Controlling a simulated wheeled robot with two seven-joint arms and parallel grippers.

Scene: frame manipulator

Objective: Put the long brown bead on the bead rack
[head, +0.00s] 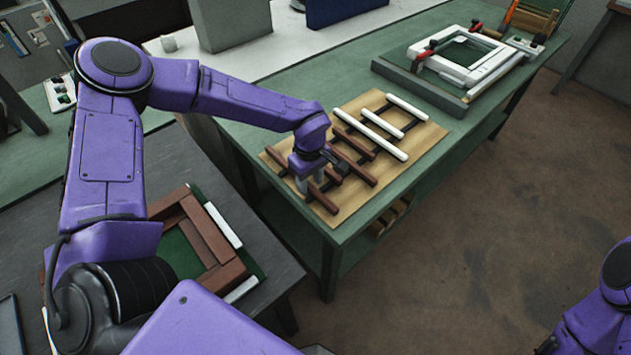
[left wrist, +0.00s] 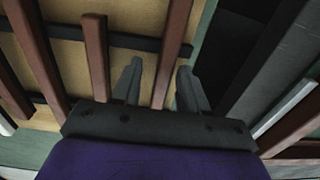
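The bead rack (head: 432,137) is a light wooden board with dark crossbars on the green bench, holding brown and white beads side by side. My left gripper (head: 310,181) is over its near left end. In the left wrist view the two fingers (left wrist: 158,75) are apart, and a long brown bead (left wrist: 174,40) runs between them with gaps on both sides. That nearest brown bead (head: 326,203) is partly hidden by my gripper in the head view. Two more brown beads (left wrist: 96,60) (left wrist: 30,45) lie beside it. My right gripper is not seen; only part of my right arm shows at lower right.
A lower grey bench at left holds a frame of brown (head: 205,228) and white pieces on a green base. A white frame with red clamps (head: 470,60) stands farther along the green bench. Bare green bench top (head: 330,95) lies behind the rack.

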